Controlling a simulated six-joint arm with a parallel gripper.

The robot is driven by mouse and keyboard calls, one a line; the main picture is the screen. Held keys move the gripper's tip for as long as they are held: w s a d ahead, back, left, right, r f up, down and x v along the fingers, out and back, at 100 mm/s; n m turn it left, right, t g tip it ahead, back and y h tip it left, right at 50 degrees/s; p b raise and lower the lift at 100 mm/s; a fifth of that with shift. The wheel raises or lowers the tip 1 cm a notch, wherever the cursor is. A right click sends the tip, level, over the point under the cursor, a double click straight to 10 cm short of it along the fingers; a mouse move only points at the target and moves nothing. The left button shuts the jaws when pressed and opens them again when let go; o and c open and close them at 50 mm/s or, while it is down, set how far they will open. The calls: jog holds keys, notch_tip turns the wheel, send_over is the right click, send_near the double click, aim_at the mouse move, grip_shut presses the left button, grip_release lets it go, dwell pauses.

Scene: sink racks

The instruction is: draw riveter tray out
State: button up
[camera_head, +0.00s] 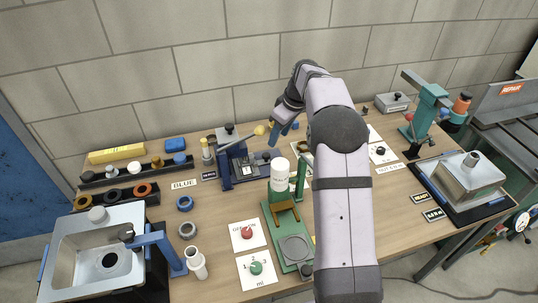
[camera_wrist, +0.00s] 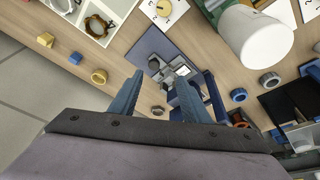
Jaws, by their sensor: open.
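A blue press-like device (camera_head: 240,163) with a grey top and a yellow-knobbed lever stands in the middle back of the bench; I take it for the riveter, but its label is too small to read. In the wrist view a blue and metal device (camera_wrist: 180,72) lies beyond and between my fingers. A separate tray cannot be made out clearly. My gripper (camera_head: 275,128) is above and just right of the device in the head view. In the wrist view its two blue fingers (camera_wrist: 170,95) are spread apart with nothing held.
A green fixture (camera_head: 289,248) with a white cylinder (camera_head: 280,174) stands right of the device. A steel basin (camera_head: 97,252) is at front left, a steel box (camera_head: 468,177) and a green press (camera_head: 425,105) at right. The brick wall (camera_head: 200,65) is close behind.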

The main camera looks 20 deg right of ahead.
jog(key=n+y+b, duration=0.1)
jog(key=n, duration=0.1)
send_near(267, 154)
jog(key=shift+s+f, duration=0.1)
jog(key=shift+f, duration=0.15)
jog(key=shift+f, duration=0.1)
jog(key=shift+p+x, duration=1.15)
jog(key=shift+x, duration=2.35)
jog(key=shift+a, duration=0.1)
grip_shut()
